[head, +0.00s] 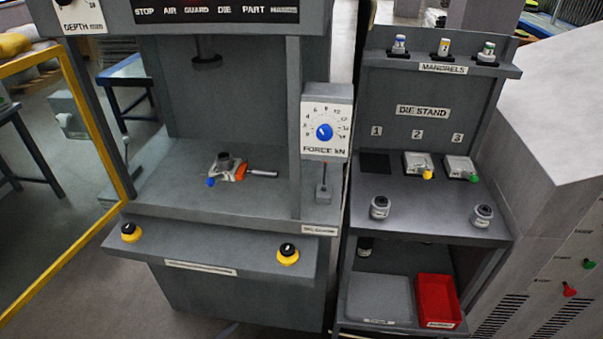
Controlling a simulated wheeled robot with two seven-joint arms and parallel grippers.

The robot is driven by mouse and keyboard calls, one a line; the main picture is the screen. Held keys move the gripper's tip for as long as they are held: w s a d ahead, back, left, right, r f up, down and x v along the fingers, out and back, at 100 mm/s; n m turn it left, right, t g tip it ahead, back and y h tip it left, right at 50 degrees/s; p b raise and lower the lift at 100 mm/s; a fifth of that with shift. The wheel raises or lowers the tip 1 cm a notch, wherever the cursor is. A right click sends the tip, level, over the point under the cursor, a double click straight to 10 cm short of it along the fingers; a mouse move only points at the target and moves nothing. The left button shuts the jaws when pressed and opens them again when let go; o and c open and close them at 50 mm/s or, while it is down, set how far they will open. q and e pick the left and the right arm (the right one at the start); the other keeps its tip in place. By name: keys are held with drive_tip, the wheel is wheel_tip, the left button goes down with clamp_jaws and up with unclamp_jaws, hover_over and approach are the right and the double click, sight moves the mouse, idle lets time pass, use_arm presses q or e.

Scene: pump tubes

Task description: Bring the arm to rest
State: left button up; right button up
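Neither of my grippers nor my arms can be made out in the head view. The press (160,225) stands at left centre. On its bed lies a die (225,164) with a blue knob, an orange part and a grey handle pointing right. The press ram (206,58) hangs above it, apart from it. The die stand (420,145) is at right, with slot 1 (375,163) dark and bare. A die with a yellow knob (418,165) sits at slot 2 and a die with a green knob (461,168) at slot 3.
Mandrels (443,47) stand on the top shelf. Two grey cylindrical parts (380,207) (482,215) stand on the front ledge. Below are a grey tray (378,298) and a red bin (437,298). A yellow frame (92,125) borders the left; a grey cabinet (545,190) stands at right.

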use_arm(q)
drive_tip(key=s+a+f+n+g+y+b, duration=0.1)
drive_tip(key=s+a+f+n+g+y, duration=0.2)
drive_tip(key=s+f, duration=0.7)
drive_tip(key=s+a+f+n+g+y+b, duration=0.1)
drive_tip(key=s+a+f+n+g+y, duration=0.2)
drive_tip(key=s+f, duration=0.75)
drive_tip(key=s+f+n+g, duration=0.2)
drive_tip(key=s+f, duration=0.2)
drive_tip(key=s, duration=0.8)
drive_tip(key=s+a+f+n+g+y+b, duration=0.1)
drive_tip(key=s+f, duration=0.3)
drive_tip(key=s, duration=0.8)
drive_tip(key=shift+f+n+g, duration=0.35)
drive_tip(key=shift+n+g, duration=0.15)
drive_tip(key=shift+g, duration=0.3)
drive_tip(key=shift+a, duration=0.1)
